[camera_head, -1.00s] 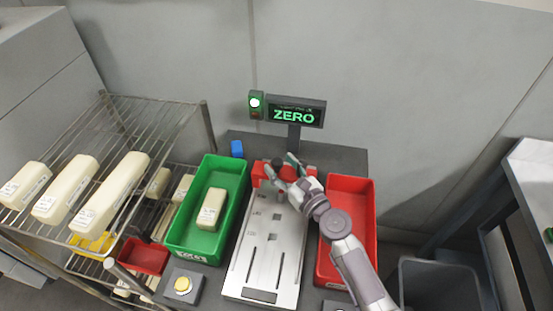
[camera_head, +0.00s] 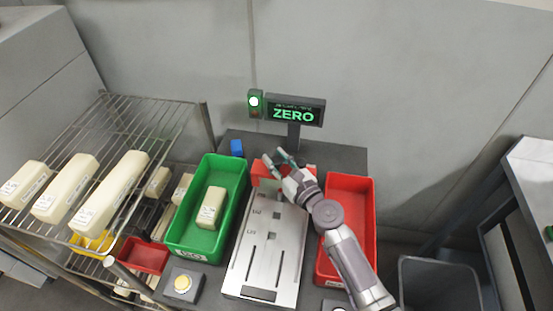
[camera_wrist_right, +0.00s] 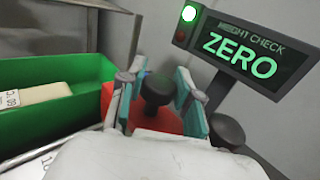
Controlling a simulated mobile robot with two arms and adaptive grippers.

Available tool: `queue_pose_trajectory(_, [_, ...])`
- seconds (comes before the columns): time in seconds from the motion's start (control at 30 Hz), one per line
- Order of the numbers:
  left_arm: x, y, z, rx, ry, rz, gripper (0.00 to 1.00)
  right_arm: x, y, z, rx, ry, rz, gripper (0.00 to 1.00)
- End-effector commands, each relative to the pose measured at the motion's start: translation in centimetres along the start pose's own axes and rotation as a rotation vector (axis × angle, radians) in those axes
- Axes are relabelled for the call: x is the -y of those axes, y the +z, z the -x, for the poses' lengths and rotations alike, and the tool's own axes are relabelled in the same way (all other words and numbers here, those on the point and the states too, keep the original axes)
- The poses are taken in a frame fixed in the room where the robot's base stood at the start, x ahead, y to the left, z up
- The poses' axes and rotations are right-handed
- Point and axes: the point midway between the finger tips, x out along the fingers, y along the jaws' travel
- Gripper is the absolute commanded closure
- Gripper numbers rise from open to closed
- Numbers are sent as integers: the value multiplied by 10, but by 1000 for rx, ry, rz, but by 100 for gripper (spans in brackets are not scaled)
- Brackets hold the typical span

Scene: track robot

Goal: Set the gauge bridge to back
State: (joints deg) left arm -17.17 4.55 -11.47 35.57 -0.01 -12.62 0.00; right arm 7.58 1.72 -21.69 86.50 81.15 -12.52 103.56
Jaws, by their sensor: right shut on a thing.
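The gauge bridge (camera_head: 263,171) is a red block across the back end of the slotted metal plate (camera_head: 240,268). In the right wrist view the red bridge (camera_wrist_right: 108,102) shows with a black knob (camera_wrist_right: 157,88) standing up from it. My right gripper (camera_head: 278,158) is at the bridge, reaching in from the front right. The gripper hides the middle of the bridge. My left gripper is not in view.
A green bin (camera_head: 173,246) holding a pale block (camera_head: 210,208) is left of the plate; a red bin (camera_head: 367,215) is right. The lit ZERO display (camera_head: 294,114) stands behind. A wire rack (camera_head: 150,120) with pale blocks is at left. A yellow button (camera_head: 183,284) sits in front.

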Motion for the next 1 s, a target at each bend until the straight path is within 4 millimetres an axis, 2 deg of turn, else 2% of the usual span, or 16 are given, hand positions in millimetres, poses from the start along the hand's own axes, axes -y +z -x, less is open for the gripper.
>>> queue_pose_trajectory(0.17, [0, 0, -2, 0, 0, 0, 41, 3, -1, -2, 0, 0, 1, 100])
queue_pose_trajectory(0.4, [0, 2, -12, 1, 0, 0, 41, 26, -1, -27, 1, 0, 0, 100])
queue_pose_trajectory(0.7, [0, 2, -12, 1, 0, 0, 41, 30, 1, -29, 1, -4, 1, 100])
queue_pose_trajectory(0.73, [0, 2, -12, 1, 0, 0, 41, 30, 1, -29, 2, -4, 1, 65])
queue_pose_trajectory(0.9, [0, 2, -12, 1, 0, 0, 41, 30, 1, -29, 1, -3, 1, 40])
queue_pose_trajectory(1.0, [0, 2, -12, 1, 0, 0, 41, 29, 0, -29, 1, -2, 1, 40])
